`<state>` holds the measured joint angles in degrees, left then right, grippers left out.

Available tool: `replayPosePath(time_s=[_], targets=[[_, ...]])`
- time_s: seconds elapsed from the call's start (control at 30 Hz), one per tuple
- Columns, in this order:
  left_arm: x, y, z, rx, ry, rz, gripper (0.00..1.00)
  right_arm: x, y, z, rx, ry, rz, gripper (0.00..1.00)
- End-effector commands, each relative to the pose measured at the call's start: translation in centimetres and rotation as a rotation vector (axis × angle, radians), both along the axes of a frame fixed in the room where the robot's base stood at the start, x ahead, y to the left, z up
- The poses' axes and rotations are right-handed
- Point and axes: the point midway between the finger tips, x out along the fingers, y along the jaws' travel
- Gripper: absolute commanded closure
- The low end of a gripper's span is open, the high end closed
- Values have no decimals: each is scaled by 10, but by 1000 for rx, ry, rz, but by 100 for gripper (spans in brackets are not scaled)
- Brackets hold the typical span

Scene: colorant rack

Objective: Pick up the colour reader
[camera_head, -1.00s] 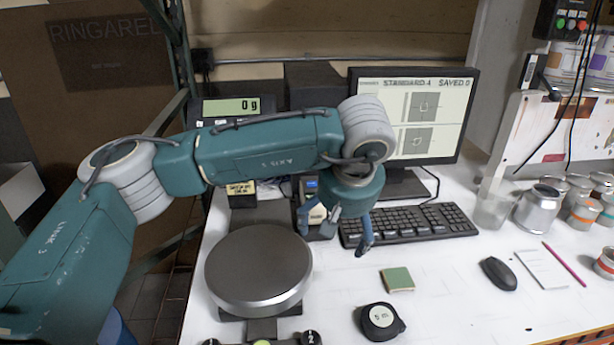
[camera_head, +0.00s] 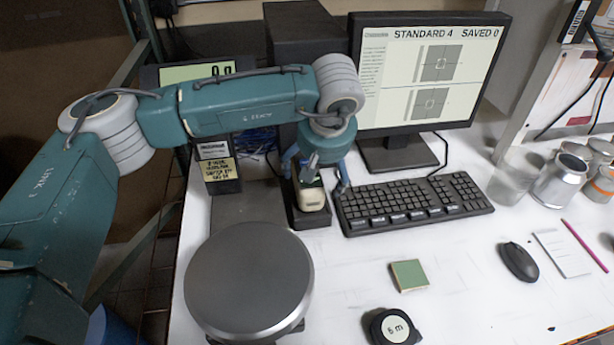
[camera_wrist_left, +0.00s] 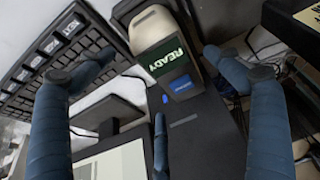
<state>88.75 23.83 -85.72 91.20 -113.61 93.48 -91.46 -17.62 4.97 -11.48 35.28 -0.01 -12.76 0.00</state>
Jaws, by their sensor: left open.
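The colour reader (camera_head: 312,198) is a dark handheld device with a cream end, standing in a black dock (camera_head: 309,218) left of the keyboard. In the left wrist view the colour reader (camera_wrist_left: 152,32) shows a green READY screen and a blue button. My left gripper (camera_head: 316,182) is above it, pointing down, with its blue fingers spread. In the left wrist view the fingers of my left gripper (camera_wrist_left: 160,78) stand open on either side of the reader, with a third finger below. I cannot tell whether any finger touches it. The arm hides part of the reader's upper body in the head view.
The keyboard (camera_head: 415,202) lies close right of the dock, below the monitor (camera_head: 430,75). A round metal plate (camera_head: 248,280) is in front left. A labelled black block (camera_head: 219,170) stands left. A green square (camera_head: 408,275), tape measure (camera_head: 392,327) and mouse (camera_head: 518,262) lie in front right.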

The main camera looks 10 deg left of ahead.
Motion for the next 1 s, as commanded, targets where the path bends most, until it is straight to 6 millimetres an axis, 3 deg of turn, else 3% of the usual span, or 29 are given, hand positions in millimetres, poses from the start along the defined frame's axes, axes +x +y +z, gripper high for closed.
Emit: replayPosePath(time_s=[0.27,0.43,0.7,1.0], targets=[[13,12,-26,2,6,4,9,11,2,28,3,-17,-2,60],[20,14,-45,0,1,0,9,13,6,31,9,-20,-3,60],[21,14,-48,1,-1,0,11,12,12,30,15,-18,-6,60],[21,14,-48,1,-1,0,71,10,9,30,12,-15,-4,60]])
